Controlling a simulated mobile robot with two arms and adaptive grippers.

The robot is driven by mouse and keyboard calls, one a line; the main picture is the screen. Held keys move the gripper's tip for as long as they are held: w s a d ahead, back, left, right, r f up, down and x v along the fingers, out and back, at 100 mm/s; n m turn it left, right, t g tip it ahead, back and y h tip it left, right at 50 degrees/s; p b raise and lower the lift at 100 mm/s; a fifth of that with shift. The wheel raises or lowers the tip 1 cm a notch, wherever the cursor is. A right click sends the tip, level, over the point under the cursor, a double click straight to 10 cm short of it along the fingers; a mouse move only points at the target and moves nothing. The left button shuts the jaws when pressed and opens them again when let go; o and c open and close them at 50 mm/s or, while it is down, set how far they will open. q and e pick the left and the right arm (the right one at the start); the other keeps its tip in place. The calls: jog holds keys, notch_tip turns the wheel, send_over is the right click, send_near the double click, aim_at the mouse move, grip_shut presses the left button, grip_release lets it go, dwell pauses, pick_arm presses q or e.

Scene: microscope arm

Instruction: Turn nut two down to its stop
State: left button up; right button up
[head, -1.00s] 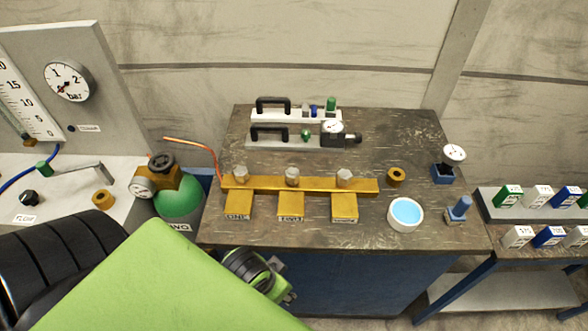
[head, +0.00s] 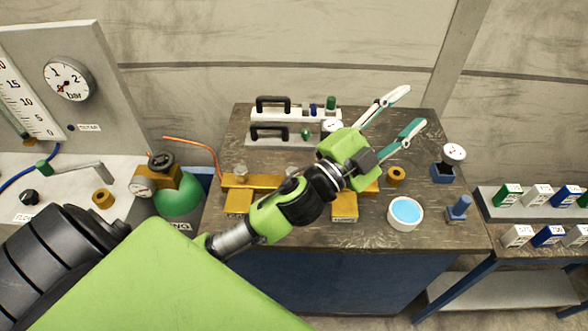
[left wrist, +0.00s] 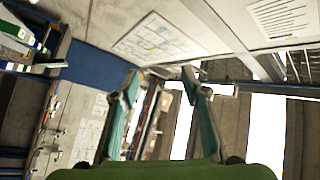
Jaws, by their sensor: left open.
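The brass bar (head: 260,181) lies across the middle of the bench, with labelled brass blocks along its front. A hex nut (head: 240,172) stands at its left end. The middle nut (head: 291,171) barely shows behind my left arm, and the arm hides the right-hand nut. I cannot read which label marks nut two. My left gripper (head: 409,110) is open and empty, above the right rear of the bench, its fingers pointing to the upper right, away from the nuts. Its open fingers also show in the left wrist view (left wrist: 160,78), facing the room. My right gripper is not in view.
A white bowl (head: 405,213), a brass ring (head: 396,174), a small gauge (head: 453,153) and a blue post (head: 460,207) occupy the right side. A green cylinder (head: 180,198) stands left of the bench.

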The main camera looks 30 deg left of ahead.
pick_arm(q)
jog(key=s+d+r+m+g+h, duration=0.2)
jog(key=d+r+m+g+h, duration=0.25)
jog(key=d+m+h, duration=0.45)
jog(key=s+d+f+m+g+h, duration=0.2)
jog(key=s+d+m+g+h, duration=0.15)
jog(key=m+g, duration=0.55)
jog(key=m+g+y, duration=0.6)
jog(key=g+y, duration=0.1)
jog(key=y, duration=1.3)
send_over(294, 170)
notch_tip(294, 170, down, 15)
jog(key=shift+h, duration=0.25)
notch_tip(294, 170, down, 12)
jog(key=p, duration=0.4)
jog(key=shift+f, duration=0.9)
